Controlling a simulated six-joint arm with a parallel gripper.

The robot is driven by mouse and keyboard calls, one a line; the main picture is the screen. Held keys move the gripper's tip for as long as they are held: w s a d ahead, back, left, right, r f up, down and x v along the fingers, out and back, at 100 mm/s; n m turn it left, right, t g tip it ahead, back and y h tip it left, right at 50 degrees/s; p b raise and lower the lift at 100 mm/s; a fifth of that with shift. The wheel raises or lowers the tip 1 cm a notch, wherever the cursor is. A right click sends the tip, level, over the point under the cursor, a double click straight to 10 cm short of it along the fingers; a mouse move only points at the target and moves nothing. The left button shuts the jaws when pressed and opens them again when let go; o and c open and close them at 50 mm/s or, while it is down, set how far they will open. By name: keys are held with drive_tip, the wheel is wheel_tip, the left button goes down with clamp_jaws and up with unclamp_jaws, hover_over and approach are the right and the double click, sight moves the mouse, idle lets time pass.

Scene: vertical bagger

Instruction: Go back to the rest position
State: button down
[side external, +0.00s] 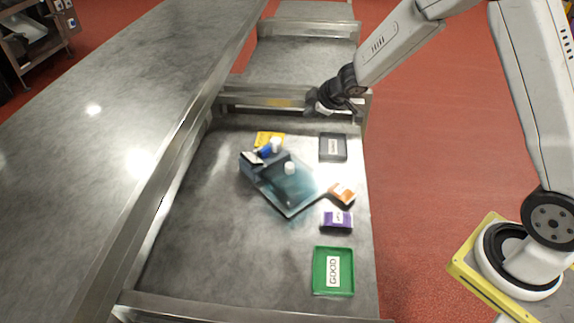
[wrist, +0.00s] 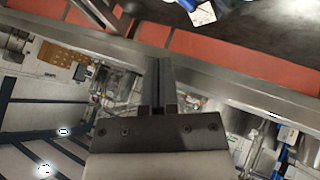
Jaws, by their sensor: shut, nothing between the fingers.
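My gripper (side external: 314,103) is shut and empty. In the side external view it is raised near the far end of the metal tray table (side external: 200,225), apart from the objects on it. In the wrist view its two fingers (wrist: 165,68) are pressed together, with a metal rail and red floor beyond them. My arm reaches in from the right side.
On the table are a blue-tinted clear machine part (side external: 288,195), a yellow packet (side external: 268,138), an orange packet (side external: 342,193), a purple packet (side external: 337,220), a dark labelled tray (side external: 343,147) and a green tray marked GOOD (side external: 347,255). The table's left front area is clear.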

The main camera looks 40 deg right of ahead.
drive_tip(key=s+a+m+g, duration=0.1)
drive_tip(key=s+m, duration=0.2)
drive_tip(key=s, duration=0.5)
drive_tip(key=s+a+r+m+g, duration=0.1)
drive_tip(key=s+m+g, duration=0.1)
drive_tip(key=s, duration=0.7)
drive_tip(key=s+a+r+m+g+h, duration=0.1)
drive_tip(key=s+m, duration=0.3)
drive_tip(key=s, duration=0.5)
drive_tip(key=shift+a+r+m+g, duration=0.2)
drive_tip(key=shift+a+m+g, duration=0.1)
drive_tip(key=shift+g, duration=0.4)
